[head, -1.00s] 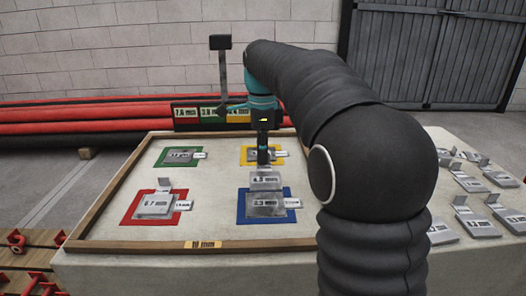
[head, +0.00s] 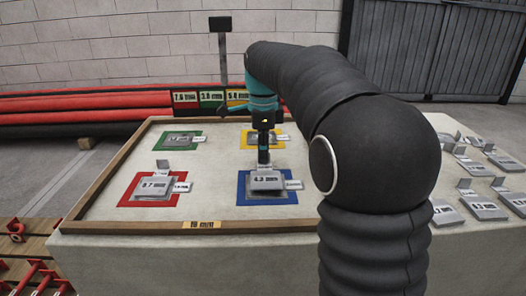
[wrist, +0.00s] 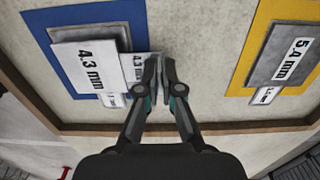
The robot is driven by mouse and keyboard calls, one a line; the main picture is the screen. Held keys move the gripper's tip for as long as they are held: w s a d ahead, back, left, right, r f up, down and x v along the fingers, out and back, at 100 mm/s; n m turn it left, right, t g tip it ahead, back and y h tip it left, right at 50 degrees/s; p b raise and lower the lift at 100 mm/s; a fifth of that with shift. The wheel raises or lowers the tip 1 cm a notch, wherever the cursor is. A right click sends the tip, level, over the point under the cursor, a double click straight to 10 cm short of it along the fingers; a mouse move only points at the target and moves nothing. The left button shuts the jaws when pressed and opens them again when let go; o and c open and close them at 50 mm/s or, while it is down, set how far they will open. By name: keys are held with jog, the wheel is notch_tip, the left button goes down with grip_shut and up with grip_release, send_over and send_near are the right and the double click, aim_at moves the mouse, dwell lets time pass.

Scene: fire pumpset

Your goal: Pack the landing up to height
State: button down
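A grey 4.3 mm plate (head: 266,180) lies over the blue square (head: 285,199) on the table, covering the plate below it. In the wrist view it appears at the left (wrist: 88,72), slightly askew to the blue square (wrist: 62,15). My gripper (head: 263,162) is above its rear edge. In the wrist view my gripper's fingers (wrist: 158,68) are nearly together on the plate's upright tab. Grey plates also lie on the red square (head: 132,202), the green square (head: 160,138) and the yellow square (head: 246,146); the one on yellow reads 5.4 mm (wrist: 291,60).
A wooden rim (head: 120,226) edges the work area, with a yellow label (head: 201,225) at the front. A sign board (head: 185,98) stands at the back. Several spare plates (head: 484,210) with upright tabs stand at the right, partly behind my arm. Red pipes (head: 70,118) lie behind.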

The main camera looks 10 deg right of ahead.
jog(key=shift+f, duration=0.65)
dwell(0.6)
jog(key=c, duration=1.2)
grip_release()
jog(key=shift+c, duration=0.2)
jog(key=shift+r, duration=0.15)
notch_tip(320, 180, up, 12)
